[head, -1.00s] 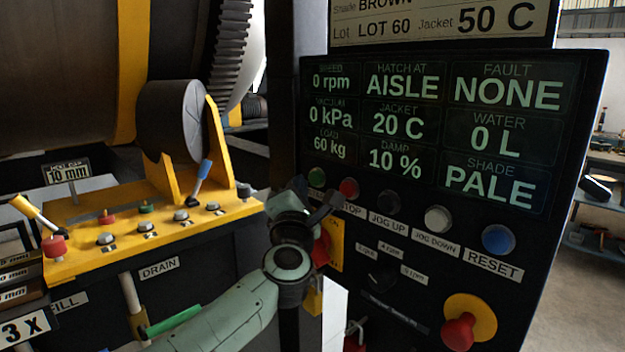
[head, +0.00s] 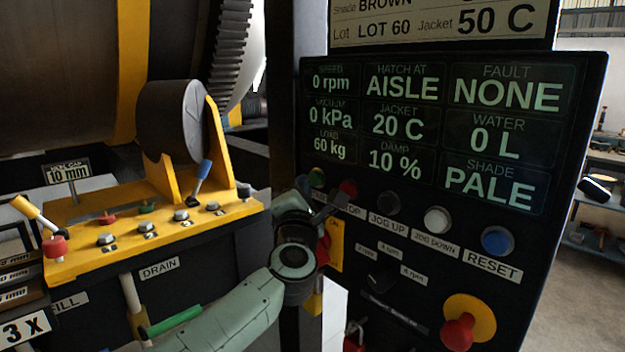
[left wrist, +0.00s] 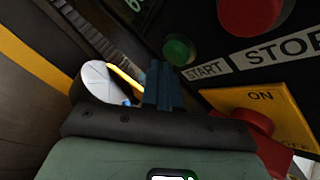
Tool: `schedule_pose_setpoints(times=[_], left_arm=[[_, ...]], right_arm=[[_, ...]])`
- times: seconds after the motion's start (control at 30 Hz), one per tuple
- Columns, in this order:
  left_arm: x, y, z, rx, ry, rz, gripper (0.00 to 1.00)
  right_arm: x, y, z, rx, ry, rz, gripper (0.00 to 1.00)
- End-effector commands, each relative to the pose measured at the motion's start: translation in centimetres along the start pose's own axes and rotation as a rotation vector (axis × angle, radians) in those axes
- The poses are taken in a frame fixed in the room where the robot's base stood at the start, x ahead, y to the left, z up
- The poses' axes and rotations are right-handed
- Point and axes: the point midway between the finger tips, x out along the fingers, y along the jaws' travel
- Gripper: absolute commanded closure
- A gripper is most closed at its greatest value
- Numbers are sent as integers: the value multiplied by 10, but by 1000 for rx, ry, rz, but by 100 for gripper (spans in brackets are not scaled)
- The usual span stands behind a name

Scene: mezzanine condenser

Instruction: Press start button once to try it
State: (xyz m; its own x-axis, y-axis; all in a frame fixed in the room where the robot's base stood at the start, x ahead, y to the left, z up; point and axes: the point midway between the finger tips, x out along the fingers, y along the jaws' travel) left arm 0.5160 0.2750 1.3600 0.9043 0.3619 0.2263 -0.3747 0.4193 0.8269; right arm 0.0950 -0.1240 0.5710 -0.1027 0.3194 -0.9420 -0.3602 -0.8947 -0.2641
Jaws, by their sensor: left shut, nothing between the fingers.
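The green start button (head: 316,178) is at the left end of the button row on the black control panel, partly behind my left gripper. In the left wrist view the green button (left wrist: 179,50) shows above the START label (left wrist: 203,71). My left gripper (head: 332,197) is in front of the panel, just below the green button. Its shut, empty fingers (left wrist: 163,82) point toward the panel, with their tips below and left of the button in the left wrist view. I cannot tell whether they touch anything. My right gripper is not in view.
The red stop button (head: 349,188) is close by on the right. A red switch on a yellow ON plate (left wrist: 258,100) is below. The panel screen (head: 435,125) reads 0 rpm and fault NONE. A yellow valve console (head: 150,235) stands left.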

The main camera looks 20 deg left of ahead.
Motion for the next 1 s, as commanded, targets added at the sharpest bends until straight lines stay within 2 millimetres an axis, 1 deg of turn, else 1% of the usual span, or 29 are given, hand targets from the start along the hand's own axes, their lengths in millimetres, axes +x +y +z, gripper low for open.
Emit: schedule_pose_setpoints(times=[1.0], left_arm=[[6,-5,5,0,0,0,100]], right_arm=[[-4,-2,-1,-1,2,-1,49]])
